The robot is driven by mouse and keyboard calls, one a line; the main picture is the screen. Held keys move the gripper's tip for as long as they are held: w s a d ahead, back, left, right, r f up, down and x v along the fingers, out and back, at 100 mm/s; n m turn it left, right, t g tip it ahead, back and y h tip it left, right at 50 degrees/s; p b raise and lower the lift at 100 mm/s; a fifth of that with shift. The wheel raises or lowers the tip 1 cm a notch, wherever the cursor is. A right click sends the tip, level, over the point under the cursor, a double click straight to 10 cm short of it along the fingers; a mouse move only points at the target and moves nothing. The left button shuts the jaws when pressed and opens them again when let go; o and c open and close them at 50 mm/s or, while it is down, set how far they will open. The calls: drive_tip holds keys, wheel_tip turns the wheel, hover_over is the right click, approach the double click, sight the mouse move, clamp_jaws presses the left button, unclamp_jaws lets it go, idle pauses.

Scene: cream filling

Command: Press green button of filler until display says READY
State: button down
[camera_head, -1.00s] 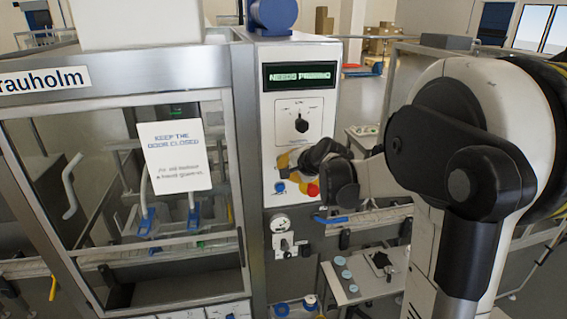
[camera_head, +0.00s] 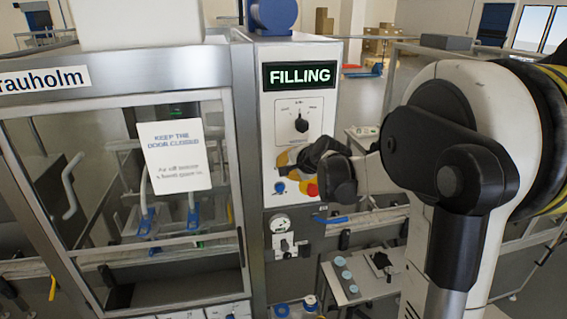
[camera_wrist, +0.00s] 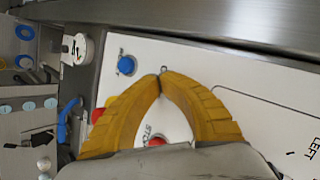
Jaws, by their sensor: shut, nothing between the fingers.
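My gripper (camera_head: 284,159) is at the panel below the knob. In the wrist view its yellow fingers (camera_wrist: 161,76) are shut, tips together and empty, at the white panel. I cannot tell whether the tips touch a button. A blue button (camera_wrist: 126,64) lies left of the tips, and a red button (camera_wrist: 157,141) shows between the fingers.
A glass door with a "keep the door closed" notice (camera_head: 174,156) is left of the panel. A white dial fitting (camera_head: 280,224) and a small table (camera_head: 350,294) are below. A red-and-yellow button (camera_head: 311,189) is close beside my gripper.

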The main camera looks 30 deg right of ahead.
drive_tip(key=shift+s, duration=0.15)
drive_tip(key=shift+s+a, duration=0.25)
drive_tip(key=shift+s, duration=0.5)
drive_tip(key=shift+s+a, duration=0.25)
drive_tip(key=shift+s, duration=0.55)
drive_tip(key=shift+s+a, duration=0.2)
drive_tip(key=shift+s, duration=0.6)
drive_tip(key=shift+s+a, duration=0.25)
drive_tip(key=shift+s, duration=0.55)
drive_tip(key=s+a+f+n+g+b, duration=0.1)
drive_tip(key=s+a+f+n+b, duration=0.4)
drive_tip(key=s+f+b, duration=0.3)
drive_tip(key=s+a+f+n+g+b, duration=0.1)
drive_tip(key=s+a+f+n+b, duration=0.3)
drive_tip(key=s+f+b, duration=0.5)
drive_tip(key=s+a+f+n+g+b, duration=0.2)
drive_tip(key=s+a+f+n+b, duration=0.3)
drive_tip(key=f+b, duration=1.1)
drive_tip(key=s+a+f, duration=0.3)
drive_tip(key=shift+s+a+f+n, duration=0.15)
drive_tip(key=shift+a+n, duration=0.1)
drive_tip(key=shift+n, duration=0.05)
